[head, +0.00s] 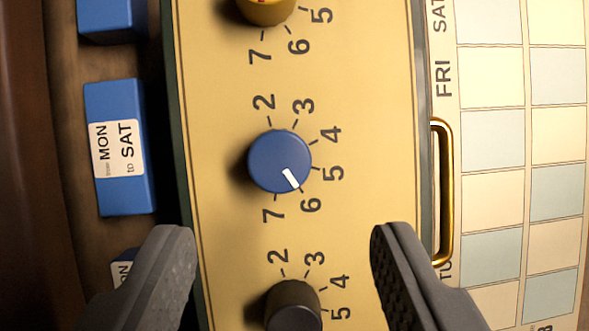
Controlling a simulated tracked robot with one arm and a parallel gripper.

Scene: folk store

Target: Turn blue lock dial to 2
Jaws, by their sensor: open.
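The blue lock dial (279,162) sits in the middle of a yellow panel (370,130) in the head view. Numbers 2 to 7 are printed around it, with 2 at its upper left. Its white pointer mark points to the lower right, at the 6. My gripper (282,235) is open, with one dark finger at the lower left and one at the lower right. The fingers do not appear to touch the dial.
A yellow dial (266,8) is at the top and a black dial (293,306) at the bottom. A brass handle (443,190) stands at the panel's right edge, beside a calendar grid (490,130). Blue labelled blocks (121,190) lie at the left.

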